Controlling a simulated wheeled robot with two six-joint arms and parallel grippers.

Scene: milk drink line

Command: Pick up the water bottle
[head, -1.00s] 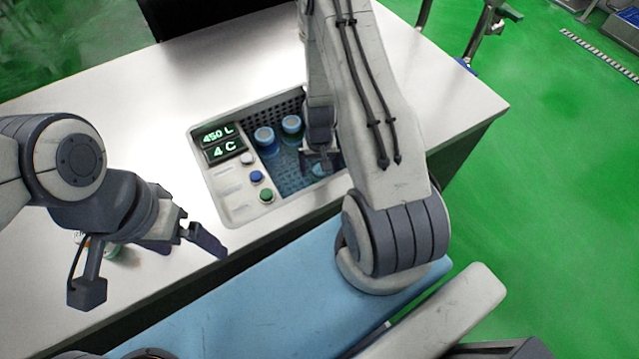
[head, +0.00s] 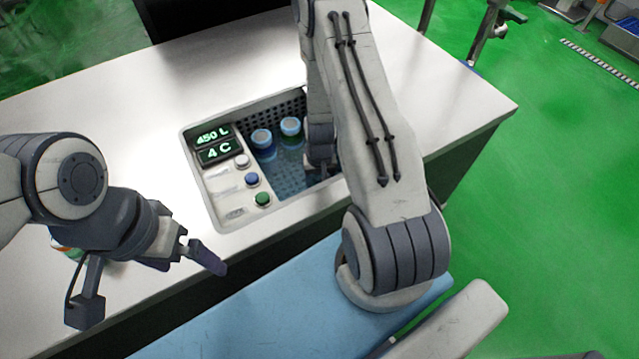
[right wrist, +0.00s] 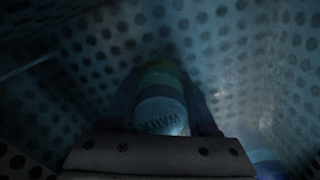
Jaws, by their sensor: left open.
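The water bottle (right wrist: 160,115) shows in the dim right wrist view as a pale cap marked WATER on a bottle below. It stands inside the perforated cooler bin. My right gripper (right wrist: 163,105) is down in the bin with one dark finger on each side of the bottle; whether they touch it is too dark to tell. In the head view my right arm hides that bottle and most of the gripper. My left gripper (head: 192,262) is open and empty above the front edge of the white table (head: 420,85).
A partly hidden can (head: 66,250) stands behind my left wrist.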

